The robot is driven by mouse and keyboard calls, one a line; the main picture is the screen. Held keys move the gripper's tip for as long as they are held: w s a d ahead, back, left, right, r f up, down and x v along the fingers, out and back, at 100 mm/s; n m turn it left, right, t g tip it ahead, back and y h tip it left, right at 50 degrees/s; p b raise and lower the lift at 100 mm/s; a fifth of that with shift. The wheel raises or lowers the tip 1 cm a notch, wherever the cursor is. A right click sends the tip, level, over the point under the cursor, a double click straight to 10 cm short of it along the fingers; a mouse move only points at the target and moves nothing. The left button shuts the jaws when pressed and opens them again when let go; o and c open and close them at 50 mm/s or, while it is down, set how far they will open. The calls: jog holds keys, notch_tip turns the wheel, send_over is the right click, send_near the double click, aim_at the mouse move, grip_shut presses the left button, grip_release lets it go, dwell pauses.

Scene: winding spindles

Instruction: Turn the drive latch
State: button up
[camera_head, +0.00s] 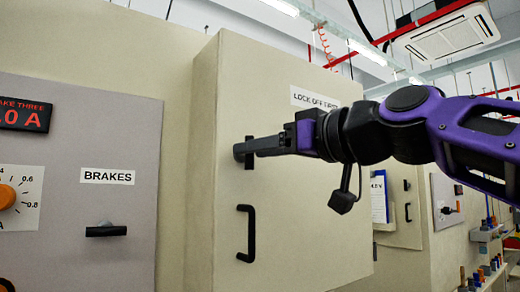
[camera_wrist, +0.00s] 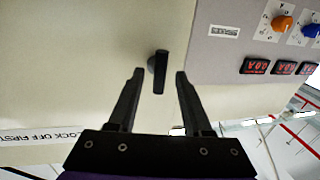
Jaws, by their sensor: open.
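The drive latch is a short black bar on a round hub, on the beige cabinet door (camera_head: 310,215). In the wrist view the latch (camera_wrist: 161,72) stands upright in the picture, between my two fingertips, with a gap on each side. In the head view only small parts of the latch (camera_head: 249,164) show above and below my fingers. My gripper (camera_head: 240,150) reaches in from the right, level with the latch. In the wrist view my gripper (camera_wrist: 158,74) is open and holds nothing. I cannot tell how far the tips are from the door.
A black pull handle (camera_head: 246,233) sits below the latch. A "LOCK OFF FIRST" label (camera_head: 314,98) is at the door's upper part. To the left is a grey panel (camera_head: 60,220) with a BRAKES switch (camera_head: 106,231) and an orange knob (camera_head: 6,196). More cabinets stand at the right.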

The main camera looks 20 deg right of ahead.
jog(key=shift+c, duration=0.2)
grip_shut()
jog(key=shift+m, duration=0.3)
jog(key=m+t+h, duration=0.1)
jog(key=m, duration=0.5)
jog(key=m+t, duration=0.1)
jog(key=m, duration=0.5)
jog(key=m+t+h, duration=0.1)
jog(key=m, duration=0.6)
jog(key=shift+f+h, duration=0.3)
jog(key=shift+f, duration=0.1)
jog(key=shift+m, duration=0.4)
